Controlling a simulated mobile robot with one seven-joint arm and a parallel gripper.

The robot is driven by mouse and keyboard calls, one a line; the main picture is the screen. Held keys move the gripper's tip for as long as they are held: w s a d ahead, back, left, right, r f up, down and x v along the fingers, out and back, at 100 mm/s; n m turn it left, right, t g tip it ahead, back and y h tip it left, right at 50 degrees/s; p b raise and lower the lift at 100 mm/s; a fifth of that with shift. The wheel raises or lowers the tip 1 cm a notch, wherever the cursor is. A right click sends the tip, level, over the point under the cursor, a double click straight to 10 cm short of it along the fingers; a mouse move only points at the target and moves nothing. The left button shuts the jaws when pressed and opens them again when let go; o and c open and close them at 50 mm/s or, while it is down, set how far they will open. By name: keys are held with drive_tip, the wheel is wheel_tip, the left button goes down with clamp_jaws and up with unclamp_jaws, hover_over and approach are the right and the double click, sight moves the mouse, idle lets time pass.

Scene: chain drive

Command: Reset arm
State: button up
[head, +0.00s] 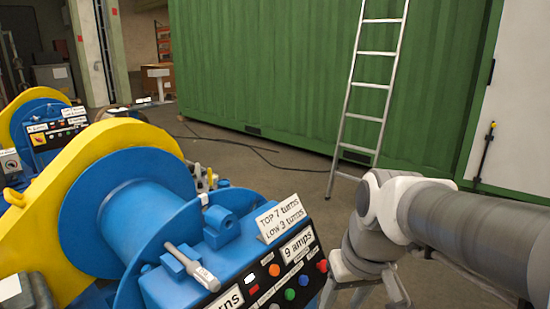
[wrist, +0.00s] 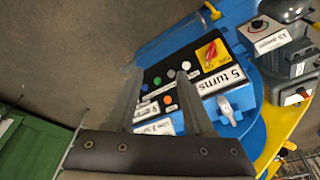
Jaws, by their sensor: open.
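My arm (head: 460,225) reaches in from the right in the head view and bends downward beside the blue machine (head: 165,285). My gripper (wrist: 157,75) shows in the wrist view with its two fingers apart and nothing between them. It is over the machine's black control panel (wrist: 165,80), which also shows in the head view (head: 285,275). I cannot tell whether the fingers touch it. The panel has several coloured buttons and labels. A "5 turns" label (wrist: 222,80) and a red switch on a yellow plate (wrist: 211,54) sit to the right of the fingers.
A blue drum (head: 130,205) with a yellow guard (head: 35,225) stands left, with a second similar machine (head: 40,125) behind. A ladder (head: 350,115) leans against a green container (head: 260,65). Cable lies on the floor. Floor between machine and container is mostly clear.

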drive_tip(key=s+d+r+m+t+h, duration=0.1)
drive_tip(key=s+d+r+m+t, duration=0.15)
drive_tip(key=s, duration=0.35)
wheel_tip(320, 180, up, 13)
drive_tip(key=p, duration=1.2)
drive_tip(key=shift+s+d+f+n, duration=0.15)
drive_tip(key=shift+d+n, duration=0.2)
drive_tip(key=shift+d, duration=0.05)
drive_tip(key=shift+a, duration=0.1)
